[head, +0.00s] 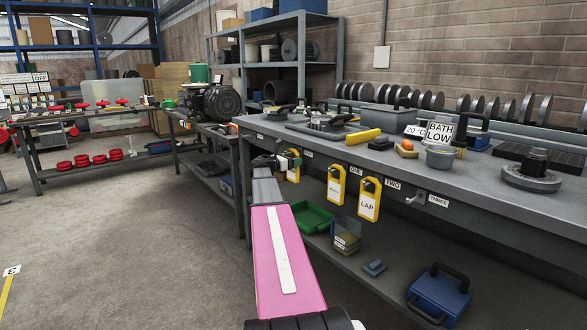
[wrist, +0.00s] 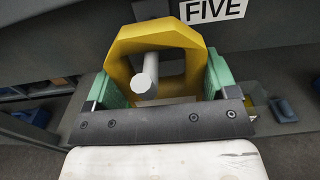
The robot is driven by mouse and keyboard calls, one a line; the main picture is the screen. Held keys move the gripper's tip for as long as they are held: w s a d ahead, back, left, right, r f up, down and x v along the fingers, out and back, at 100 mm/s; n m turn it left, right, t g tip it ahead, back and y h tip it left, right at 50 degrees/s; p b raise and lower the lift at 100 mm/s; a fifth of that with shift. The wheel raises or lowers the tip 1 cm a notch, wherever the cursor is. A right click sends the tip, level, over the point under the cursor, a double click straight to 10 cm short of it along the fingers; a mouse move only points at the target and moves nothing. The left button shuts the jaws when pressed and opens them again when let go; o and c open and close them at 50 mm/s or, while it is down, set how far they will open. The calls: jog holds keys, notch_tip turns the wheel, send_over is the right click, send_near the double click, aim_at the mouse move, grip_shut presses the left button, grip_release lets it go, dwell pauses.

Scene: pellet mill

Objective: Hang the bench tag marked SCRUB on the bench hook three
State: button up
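My gripper (wrist: 158,80) has its green fingers against both sides of a yellow tag (wrist: 120,55), with no gap visible. A grey hook peg (wrist: 146,80) passes through the tag's hole, beside the FIVE label (wrist: 212,10). In the head view this tag (head: 293,173) shows partly behind my gripper (head: 285,160); its writing is hidden. Hook three (head: 415,200), by the THREE label (head: 438,200), is empty. The LAP tag (head: 369,199) hangs near the TWO label. Another yellow tag (head: 336,186) hangs near the ONE label, its word too small to read.
The bench (head: 460,185) carries tools, a grey pot (head: 440,158) and a BATH LOW sign (head: 440,133). Below it, a shelf holds a green bin (head: 306,216) and a blue case (head: 440,294). The two hanging tags stand between my gripper and hook three.

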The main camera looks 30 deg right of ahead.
jog(key=shift+r, duration=0.15)
dwell(0.5)
jog(key=shift+d+r, duration=0.1)
jog(key=shift+r, duration=1.5)
jog(key=shift+s+a, duration=0.15)
jog(key=shift+a, duration=1.4)
jog(key=a, duration=0.7)
jog(key=shift+s, duration=0.25)
jog(key=shift+a+f, duration=0.1)
jog(key=a, duration=0.8)
jog(key=shift+s, duration=0.3)
